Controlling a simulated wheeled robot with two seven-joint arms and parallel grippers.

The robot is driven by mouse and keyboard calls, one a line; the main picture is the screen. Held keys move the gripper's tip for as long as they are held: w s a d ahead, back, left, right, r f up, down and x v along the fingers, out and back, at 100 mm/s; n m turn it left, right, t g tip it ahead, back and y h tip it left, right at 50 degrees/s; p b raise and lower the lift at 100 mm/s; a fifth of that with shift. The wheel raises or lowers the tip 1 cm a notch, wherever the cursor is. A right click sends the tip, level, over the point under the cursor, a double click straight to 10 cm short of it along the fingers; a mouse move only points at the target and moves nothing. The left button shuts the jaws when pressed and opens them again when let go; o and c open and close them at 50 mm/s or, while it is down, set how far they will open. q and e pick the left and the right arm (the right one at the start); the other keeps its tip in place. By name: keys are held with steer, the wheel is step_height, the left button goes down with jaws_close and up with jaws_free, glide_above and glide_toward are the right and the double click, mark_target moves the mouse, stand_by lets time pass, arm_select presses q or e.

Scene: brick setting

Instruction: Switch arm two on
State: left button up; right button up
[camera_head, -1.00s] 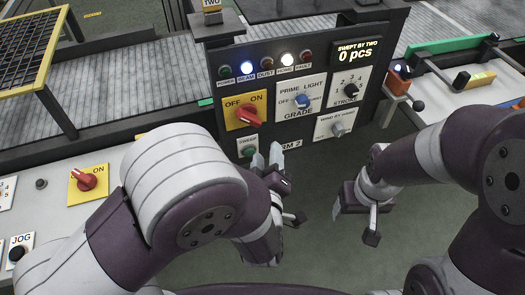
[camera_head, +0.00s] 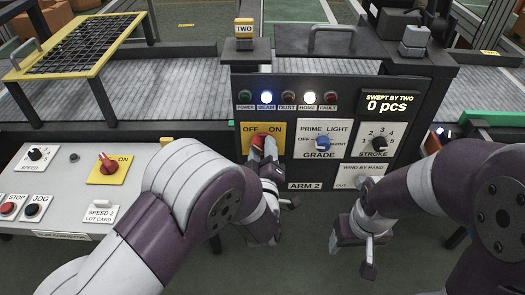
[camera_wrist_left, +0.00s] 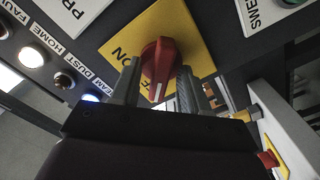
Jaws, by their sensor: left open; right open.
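The arm two panel (camera_head: 240,178), labelled ARM 2, carries a yellow OFF/ON plate (camera_head: 277,129) with a red rotary knob (camera_head: 258,143). My left gripper (camera_head: 264,153) is at this knob and hides part of it. In the left wrist view the red knob (camera_wrist_left: 158,66) stands between the two fingers of my left gripper (camera_wrist_left: 156,88), with visible space beside it; its white mark points toward the gripper. The fingers are open. The POWER lamp (camera_head: 244,97) is dark. My right gripper (camera_head: 352,255) is open and empty, low in front of the panel's right side.
The GRADE knob (camera_head: 322,142) and STROKE knob (camera_head: 379,144) are right of the red knob. BEAM (camera_head: 266,97) and HOME (camera_head: 309,97) lamps are lit. Another red knob (camera_head: 106,163) sits on the left desk. Floor in front is free.

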arm_select(q)
steer(key=shift+s, duration=0.1)
jaws_close()
steer(key=m+p, duration=0.1)
steer(key=m, duration=0.4)
steer(key=shift+r, duration=0.2)
steer(key=m+p, duration=0.2)
steer(key=m, duration=0.2)
steer(key=shift+d+m, duration=0.1)
steer(key=shift+m, duration=0.2)
steer(key=shift+d+m+p, duration=0.1)
steer(key=shift+m+p, duration=1.65)
steer(key=shift+m, duration=2.35)
steer(key=shift+f, duration=0.1)
